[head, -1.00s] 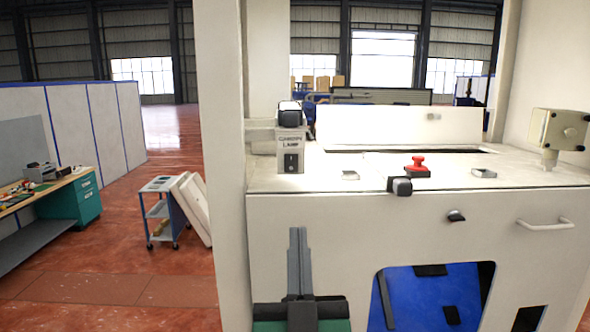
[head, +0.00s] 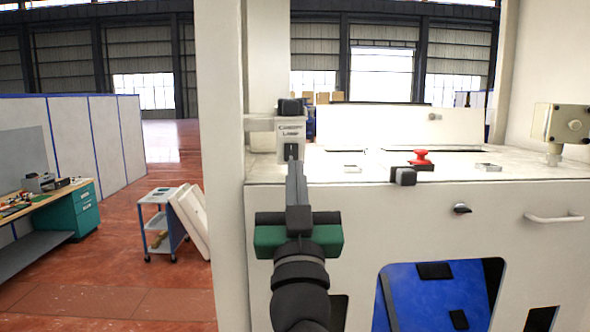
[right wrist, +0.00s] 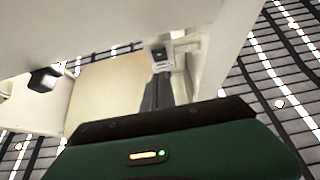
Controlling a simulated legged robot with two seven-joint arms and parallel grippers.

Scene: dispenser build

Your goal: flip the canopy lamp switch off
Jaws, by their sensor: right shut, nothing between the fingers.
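The canopy lamp switch box (head: 290,135) is a small pale box with a black top, fixed beside the white post above the machine's top. Its label reads "Canopy Lamp". My right gripper (head: 292,168) is shut and empty, its dark fingers pointing up at the lower face of the box. The fingertips cover most of the black switch there, so its position is hidden. I cannot tell whether the tips touch it. In the right wrist view the box (right wrist: 160,53) shows just beyond the fingers (right wrist: 156,85). My left gripper is not in view.
A white post (head: 222,150) stands close left of the box. A handle (head: 553,217) and a blue-backed opening (head: 440,290) are lower right.

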